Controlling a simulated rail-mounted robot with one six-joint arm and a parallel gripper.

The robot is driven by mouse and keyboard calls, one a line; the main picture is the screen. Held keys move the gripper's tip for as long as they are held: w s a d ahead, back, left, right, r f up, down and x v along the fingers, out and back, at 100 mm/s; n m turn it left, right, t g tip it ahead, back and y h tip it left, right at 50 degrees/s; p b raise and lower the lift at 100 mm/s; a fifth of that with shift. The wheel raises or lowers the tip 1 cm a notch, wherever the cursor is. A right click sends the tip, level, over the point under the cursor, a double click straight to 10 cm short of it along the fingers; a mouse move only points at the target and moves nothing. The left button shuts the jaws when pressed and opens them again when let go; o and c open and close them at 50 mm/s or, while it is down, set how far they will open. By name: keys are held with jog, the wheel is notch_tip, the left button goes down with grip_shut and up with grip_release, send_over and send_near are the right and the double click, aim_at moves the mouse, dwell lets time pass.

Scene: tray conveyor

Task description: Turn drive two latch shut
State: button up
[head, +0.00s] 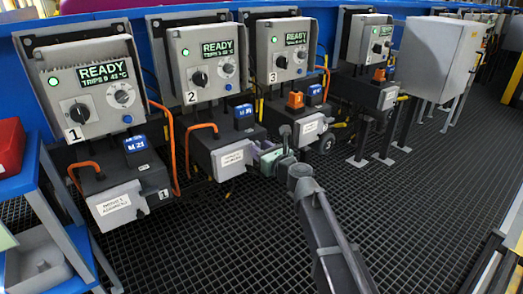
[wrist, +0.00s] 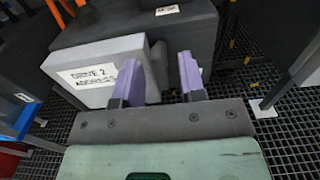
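Drive two is the dark unit (head: 207,138) below the control box (head: 203,62) marked 2. A grey upright piece (wrist: 159,62), perhaps the latch, stands at the cover's right edge. My gripper (wrist: 160,80) has two purple fingers, spread apart on either side of this piece. I cannot tell whether they touch it. In the head view my gripper (head: 266,153) is at the right end of drive two, and the latch cannot be made out.
Drive one (head: 123,178) stands left, drive three (head: 303,122) right, with orange hoses (head: 190,140) between units. A blue shelf (head: 45,185) with a red bin (head: 10,147) is at the far left. The dark grid floor (head: 200,240) in front is mostly clear.

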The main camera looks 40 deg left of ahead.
grip_shut()
jog(key=shift+n, duration=0.3)
jog(key=shift+s+f+n, duration=0.15)
jog(key=shift+n, duration=4.2)
jog(key=shift+s+f+n, duration=0.1)
jog(key=shift+n, duration=4.25)
grip_release()
